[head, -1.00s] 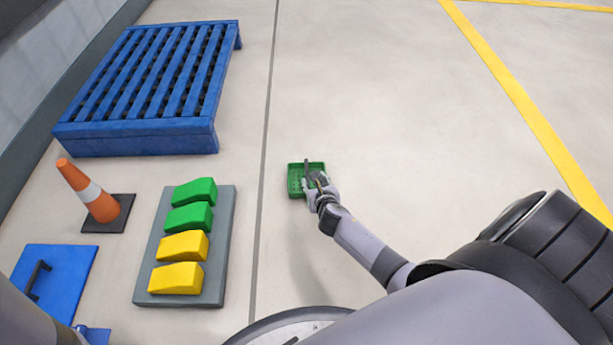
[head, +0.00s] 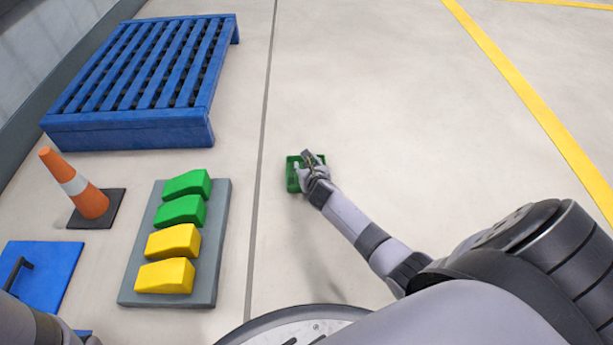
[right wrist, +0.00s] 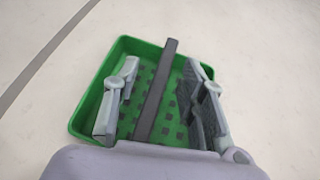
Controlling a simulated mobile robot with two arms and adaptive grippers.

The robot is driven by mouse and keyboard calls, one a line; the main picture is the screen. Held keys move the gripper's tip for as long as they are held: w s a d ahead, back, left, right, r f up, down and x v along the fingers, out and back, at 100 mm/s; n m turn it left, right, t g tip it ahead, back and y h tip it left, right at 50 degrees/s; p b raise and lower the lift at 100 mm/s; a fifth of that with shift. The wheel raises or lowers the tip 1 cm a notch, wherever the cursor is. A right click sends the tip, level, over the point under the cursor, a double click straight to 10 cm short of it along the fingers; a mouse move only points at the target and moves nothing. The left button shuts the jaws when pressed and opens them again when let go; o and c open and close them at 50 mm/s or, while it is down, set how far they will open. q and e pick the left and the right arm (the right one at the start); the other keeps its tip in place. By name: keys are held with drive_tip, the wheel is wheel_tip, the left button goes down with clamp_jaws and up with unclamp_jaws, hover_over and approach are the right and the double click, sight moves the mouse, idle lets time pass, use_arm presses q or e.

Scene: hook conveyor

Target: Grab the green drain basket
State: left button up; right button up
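The green drain basket (head: 292,181) sits on the floor near the middle of the head view. It is a shallow tray with a holed bottom and a dark bar handle across its top. In the right wrist view the basket (right wrist: 90,98) lies under my right gripper (right wrist: 160,70). The gripper's fingers are spread, one on each side of the dark handle (right wrist: 153,100), with gaps to it. In the head view my right gripper (head: 312,165) covers the basket's right part. My left gripper is out of view.
To the left, a grey board (head: 211,265) carries green and yellow blocks. An orange cone (head: 85,195), a blue pallet-like platform (head: 125,134) and a blue panel with a black handle (head: 50,270) stand further left. The floor right of the basket is clear.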

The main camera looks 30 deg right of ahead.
drive_tip(key=shift+c, duration=0.5)
clamp_jaws()
